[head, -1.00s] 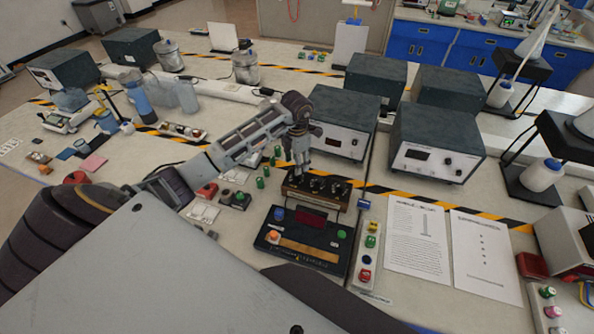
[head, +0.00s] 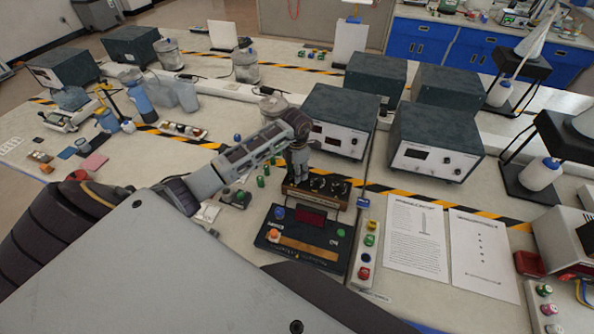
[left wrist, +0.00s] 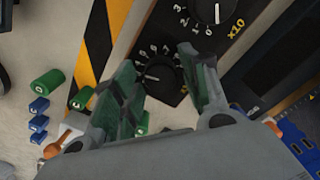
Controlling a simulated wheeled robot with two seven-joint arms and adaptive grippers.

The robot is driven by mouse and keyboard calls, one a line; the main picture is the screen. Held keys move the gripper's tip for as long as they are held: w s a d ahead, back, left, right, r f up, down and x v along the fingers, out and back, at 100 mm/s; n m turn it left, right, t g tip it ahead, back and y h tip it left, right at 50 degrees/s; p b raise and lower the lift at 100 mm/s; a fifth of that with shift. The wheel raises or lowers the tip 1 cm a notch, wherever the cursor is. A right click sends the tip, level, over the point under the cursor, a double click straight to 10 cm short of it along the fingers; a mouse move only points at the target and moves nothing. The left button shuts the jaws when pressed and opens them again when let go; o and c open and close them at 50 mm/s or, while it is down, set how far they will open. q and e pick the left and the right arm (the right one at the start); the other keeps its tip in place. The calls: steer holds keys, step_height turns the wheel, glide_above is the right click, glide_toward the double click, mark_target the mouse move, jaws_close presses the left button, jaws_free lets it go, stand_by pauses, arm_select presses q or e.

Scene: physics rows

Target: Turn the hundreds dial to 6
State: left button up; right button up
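A brown box with a row of black dials (head: 343,203) stands behind the dark control panel in the head view. My left gripper (head: 297,184) points down over its leftmost dial, hiding it there. In the left wrist view this numbered black dial (left wrist: 161,76) lies between the two spread fingertips of my left gripper (left wrist: 157,62). The fingers look open, one on each side; whether they touch the knob I cannot tell. Its multiplier label is hidden and its exact setting is unclear. The neighbouring dial marked x10 (left wrist: 213,8) is at the top. My right gripper is not in view.
The dark panel (head: 302,250) with a red display and coloured buttons is in front of the box. Grey instruments (head: 345,105) stand behind. A button strip (head: 368,240) and printed sheets (head: 415,235) lie to the right. Small green pieces (head: 261,181) lie left of the box.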

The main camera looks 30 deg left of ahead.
arm_select(q)
steer(key=c, duration=0.7)
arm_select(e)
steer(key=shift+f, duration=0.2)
arm_select(q)
steer(key=shift+a+m+b, duration=0.1)
steer(key=shift+m+b, duration=1.6)
steer(key=shift+b, duration=0.1)
steer(key=m+b, duration=0.4)
steer(key=shift+f+m, duration=0.1)
steer(key=shift+m, duration=0.3)
steer(key=m+b, duration=0.2)
steer(key=m, duration=0.1)
steer(key=shift+b, duration=0.4)
steer(key=shift+m, duration=0.3)
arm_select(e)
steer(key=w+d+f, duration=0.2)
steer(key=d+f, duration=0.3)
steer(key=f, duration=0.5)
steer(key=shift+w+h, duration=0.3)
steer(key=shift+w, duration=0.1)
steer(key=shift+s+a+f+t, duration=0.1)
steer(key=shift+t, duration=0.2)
